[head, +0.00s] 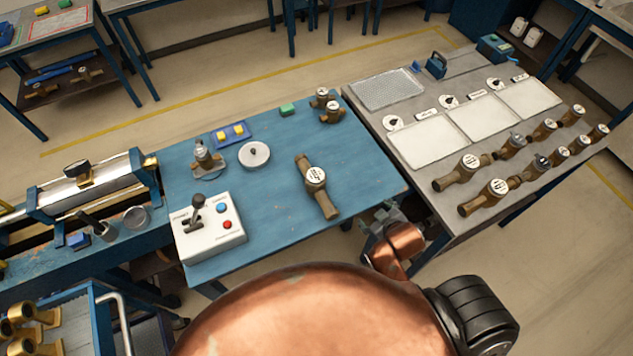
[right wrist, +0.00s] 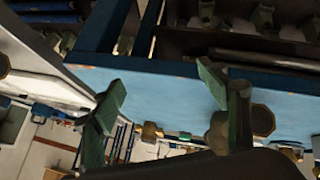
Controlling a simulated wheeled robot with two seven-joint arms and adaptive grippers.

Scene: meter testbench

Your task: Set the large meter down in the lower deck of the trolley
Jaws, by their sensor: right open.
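A large brass meter (head: 317,187) with a white dial lies on the blue table, near its right front part. My right gripper (head: 380,220) is at the front right edge of that table, to the right of the meter and apart from it. In the right wrist view the gripper (right wrist: 168,105) has its two green fingers spread with nothing held between them; a brass pipe end (right wrist: 262,121) shows beside the right finger. The blue trolley (head: 87,293) is at the lower left, with brass fittings on its upper level; its lower deck is mostly hidden. My left gripper is out of view.
A control box with a lever (head: 209,232), a round metal disc (head: 254,155) and small brass meters (head: 331,112) are on the blue table. The grey bench (head: 420,190) at right carries several meters and white trays. A test rig (head: 97,185) stands at left.

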